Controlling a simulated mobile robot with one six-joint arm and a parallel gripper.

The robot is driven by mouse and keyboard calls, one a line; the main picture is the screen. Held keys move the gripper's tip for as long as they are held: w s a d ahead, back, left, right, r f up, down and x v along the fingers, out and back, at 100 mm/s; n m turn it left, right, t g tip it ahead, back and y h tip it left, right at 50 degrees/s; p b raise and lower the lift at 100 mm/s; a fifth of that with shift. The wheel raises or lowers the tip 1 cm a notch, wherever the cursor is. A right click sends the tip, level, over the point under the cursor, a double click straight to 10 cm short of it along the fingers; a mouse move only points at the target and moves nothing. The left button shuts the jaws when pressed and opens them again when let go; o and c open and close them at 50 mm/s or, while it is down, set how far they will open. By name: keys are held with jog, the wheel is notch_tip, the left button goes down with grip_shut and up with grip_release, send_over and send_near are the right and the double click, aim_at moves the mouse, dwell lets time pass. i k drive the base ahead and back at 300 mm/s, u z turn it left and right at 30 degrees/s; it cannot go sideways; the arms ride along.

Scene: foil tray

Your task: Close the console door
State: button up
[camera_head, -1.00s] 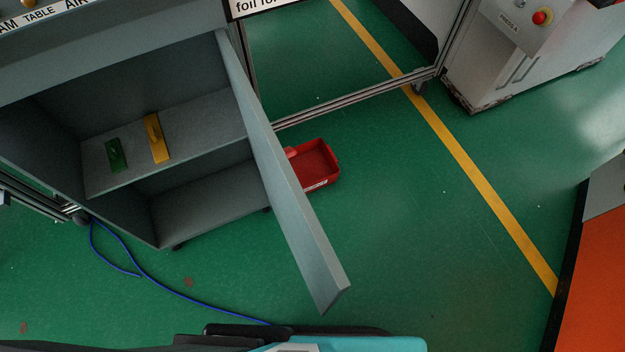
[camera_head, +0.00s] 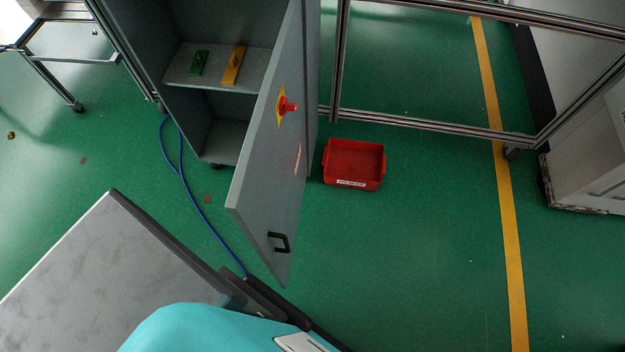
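The grey console door (camera_head: 262,178) stands wide open, swung out toward me from the right side of the console (camera_head: 140,55). Its outer face shows a black handle (camera_head: 279,242) near the free edge and a red knob (camera_head: 288,106) on a yellow plate. Inside the console, a green block (camera_head: 199,62) and a yellow block (camera_head: 234,65) lie on the shelf. My gripper is not in view.
A red bin (camera_head: 354,164) sits on the floor right of the door. A blue cable (camera_head: 185,180) runs along the floor to the left. An aluminium frame (camera_head: 420,125) stands behind. My own body fills the bottom left.

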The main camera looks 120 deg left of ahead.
aim_at(264, 197)
jog(key=i, duration=0.2)
jog(key=u, duration=5.25)
jog(key=i, duration=0.15)
jog(key=z, duration=3.4)
jog(key=i, duration=0.65)
jog(key=u, duration=0.05)
